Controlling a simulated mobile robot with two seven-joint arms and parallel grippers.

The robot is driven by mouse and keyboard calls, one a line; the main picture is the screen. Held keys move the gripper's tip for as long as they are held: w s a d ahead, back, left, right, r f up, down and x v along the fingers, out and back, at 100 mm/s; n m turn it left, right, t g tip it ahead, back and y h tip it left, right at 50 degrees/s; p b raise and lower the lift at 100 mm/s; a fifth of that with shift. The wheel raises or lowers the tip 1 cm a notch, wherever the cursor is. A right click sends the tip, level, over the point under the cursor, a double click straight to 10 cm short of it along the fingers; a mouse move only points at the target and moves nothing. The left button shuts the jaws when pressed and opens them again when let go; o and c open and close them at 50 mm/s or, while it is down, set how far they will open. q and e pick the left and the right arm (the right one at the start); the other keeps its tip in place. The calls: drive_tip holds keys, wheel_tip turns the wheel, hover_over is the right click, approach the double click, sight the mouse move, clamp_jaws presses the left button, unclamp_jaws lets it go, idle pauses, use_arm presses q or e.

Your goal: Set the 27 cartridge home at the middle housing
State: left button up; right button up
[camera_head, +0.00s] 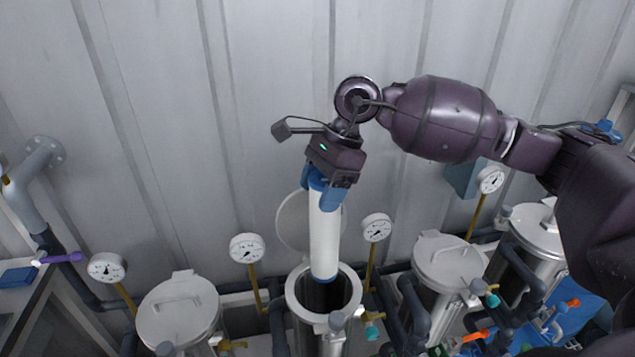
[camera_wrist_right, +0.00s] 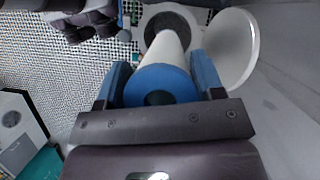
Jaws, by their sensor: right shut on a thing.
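A white cartridge (camera_head: 324,236) with blue ends hangs upright from my right gripper (camera_head: 328,190), which is shut on its blue top end. Its lower end is at the mouth of the open middle housing (camera_head: 290,299), a steel vessel with a pale rim, and appears just within the rim's outline. In the right wrist view the blue cap (camera_wrist_right: 160,84) sits between the blue fingers, with the white body leading to the housing's round opening (camera_wrist_right: 170,22). I cannot read a number on the cartridge. My left gripper is not in view.
The middle housing's round lid (camera_head: 292,222) stands swung open behind the cartridge. Closed lidded housings stand to the left (camera_head: 178,312) and right (camera_head: 448,262). Pressure gauges (camera_head: 246,248) on brass stems and dark pipes surround them. A corrugated wall (camera_head: 150,120) rises close behind.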

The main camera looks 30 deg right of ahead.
drive_tip(key=shift+f, duration=1.85)
hover_over(320, 273)
drive_tip(key=w+d, duration=0.1)
drive_tip(key=w, duration=0.1)
drive_tip(key=shift+d+f, duration=0.1)
drive_tip(key=shift+f, duration=3.25)
drive_tip(key=shift+f+b, duration=0.7)
drive_tip(key=shift+f, duration=0.8)
drive_tip(key=shift+f+b, duration=1.2)
drive_tip(key=shift+f, duration=1.55)
drive_tip(key=shift+f+b, duration=0.5)
drive_tip(key=shift+f, duration=0.15)
drive_tip(key=shift+f+b, duration=0.95)
drive_tip(key=shift+f, duration=0.25)
use_arm(q)
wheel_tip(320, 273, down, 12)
drive_tip(key=b, duration=0.5)
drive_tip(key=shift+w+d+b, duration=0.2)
drive_tip(key=shift+b, duration=0.2)
use_arm(e)
wheel_tip(320, 273, down, 9)
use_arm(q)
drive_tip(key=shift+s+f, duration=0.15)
use_arm(e)
drive_tip(key=shift+f, duration=0.35)
